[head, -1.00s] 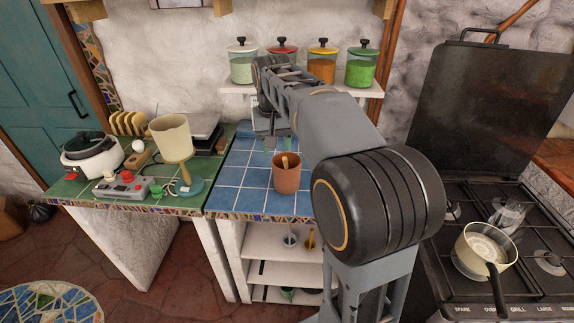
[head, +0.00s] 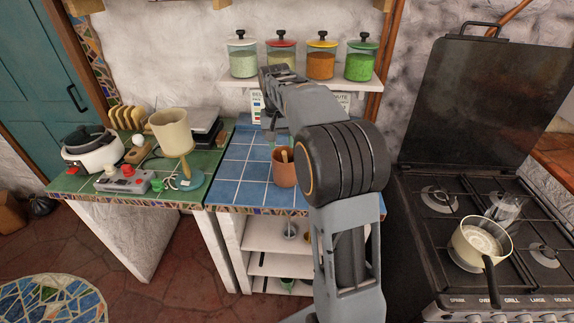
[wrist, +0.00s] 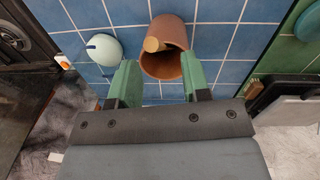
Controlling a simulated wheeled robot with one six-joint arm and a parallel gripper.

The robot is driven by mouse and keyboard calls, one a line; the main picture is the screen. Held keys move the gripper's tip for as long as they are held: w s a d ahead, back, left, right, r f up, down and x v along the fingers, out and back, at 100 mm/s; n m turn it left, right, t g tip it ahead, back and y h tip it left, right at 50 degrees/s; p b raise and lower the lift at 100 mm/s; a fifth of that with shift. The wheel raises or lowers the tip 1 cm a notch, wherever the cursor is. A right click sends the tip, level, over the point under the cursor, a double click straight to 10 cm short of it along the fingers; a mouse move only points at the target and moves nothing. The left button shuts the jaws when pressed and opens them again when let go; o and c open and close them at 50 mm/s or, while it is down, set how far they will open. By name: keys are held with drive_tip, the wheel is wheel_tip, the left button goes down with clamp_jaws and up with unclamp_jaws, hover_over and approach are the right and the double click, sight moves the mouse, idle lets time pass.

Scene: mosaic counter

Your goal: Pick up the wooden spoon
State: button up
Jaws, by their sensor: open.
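The wooden spoon (head: 285,156) stands in a terracotta cup (head: 285,173) on the blue-tiled counter, with only its upper end showing above the rim. In the wrist view the spoon's round end (wrist: 152,44) shows near the left side of the mouth of the cup (wrist: 172,30). My gripper (wrist: 159,62) is open, its two green fingers apart on either side of the cup's near rim in that view. Nothing is between the fingers that I can see held. In the head view my gripper (head: 271,138) is partly hidden by my own arm, above and behind the cup.
A mint round object (wrist: 103,48) lies beside the cup in the wrist view. A shelf (head: 235,82) with several lidded jars hangs behind. A stove (head: 470,240) with a pan (head: 482,240) stands right. The green counter (head: 125,203) on the left is crowded.

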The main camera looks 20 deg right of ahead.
sight(285, 158)
drive_tip(key=shift+s+d+f+p, duration=0.1)
drive_tip(key=shift+d+f, duration=0.05)
drive_tip(key=shift+f, duration=0.75)
drive_tip(key=shift+s+d+f+p, duration=0.1)
drive_tip(key=shift+f, duration=0.75)
drive_tip(key=shift+s+d+f+p, duration=0.1)
drive_tip(key=shift+d+f, duration=0.05)
drive_tip(key=shift+f, duration=0.75)
drive_tip(key=shift+c, duration=0.2)
clamp_jaws()
